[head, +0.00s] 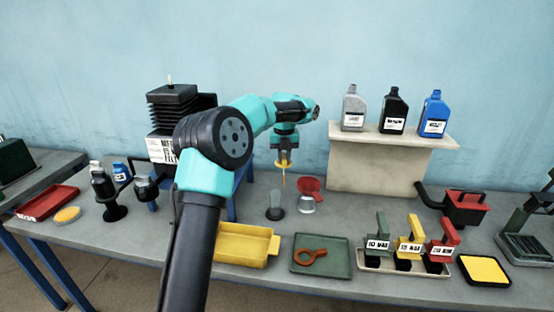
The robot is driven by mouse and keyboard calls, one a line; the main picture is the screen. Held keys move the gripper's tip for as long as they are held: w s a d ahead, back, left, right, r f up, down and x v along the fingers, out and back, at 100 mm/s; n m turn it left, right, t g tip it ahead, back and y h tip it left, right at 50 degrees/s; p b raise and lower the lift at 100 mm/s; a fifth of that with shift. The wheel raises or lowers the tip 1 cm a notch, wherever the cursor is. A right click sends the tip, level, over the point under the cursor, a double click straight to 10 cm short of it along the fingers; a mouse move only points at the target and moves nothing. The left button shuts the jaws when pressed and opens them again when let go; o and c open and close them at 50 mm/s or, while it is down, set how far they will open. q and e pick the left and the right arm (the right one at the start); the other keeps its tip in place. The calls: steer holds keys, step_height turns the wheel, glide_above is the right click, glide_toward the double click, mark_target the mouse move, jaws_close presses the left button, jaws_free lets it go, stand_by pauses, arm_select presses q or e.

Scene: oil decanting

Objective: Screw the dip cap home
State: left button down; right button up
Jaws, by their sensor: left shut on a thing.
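My left gripper (284,160) hangs fingers down above the middle of the bench. It is shut on a thin yellow piece, which looks like the dip cap with its stick (284,181), pointing down. Just below it stand a small clear beaker on a dark base (275,205) and a red funnel (309,184) on a glass vessel (306,205). The black finned engine (172,95) stands at the back left, partly hidden behind my left arm. I cannot make out the opening for the cap. My right gripper is out of view.
A yellow tray (240,257) and a green tray (338,268) with an orange ring tool (309,257) lie in front. Coloured tagged spouts stand in a caddy (376,263) to the right. Three bottles stand on a raised shelf (348,129). Dark stands and small bottles sit at left.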

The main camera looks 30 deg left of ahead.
arm_select(q)
steer(key=shift+s+d+r+n, duration=0.5)
steer(key=shift+s+d+n, duration=1.75)
steer(key=shift+d+n, duration=3.9)
steer(key=shift+s+d+r+n, duration=0.5)
steer(key=shift+s+d+n, duration=1.75)
steer(key=shift+d+n, duration=3.85)
steer(key=a+r+m, duration=0.4)
steer(key=a, duration=0.9)
steer(key=a+r+m, duration=0.4)
steer(key=a+m, duration=0.1)
steer(key=a, duration=0.8)
steer(key=s+a+r+m, duration=0.4)
steer(key=s+a+m, duration=0.1)
steer(key=a, duration=0.6)
steer(key=s+a+r+m, duration=0.4)
steer(key=s+a+m, duration=0.1)
steer(key=a, duration=0.6)
steer(key=shift+s, duration=0.35)
steer(key=shift+f, duration=0.1)
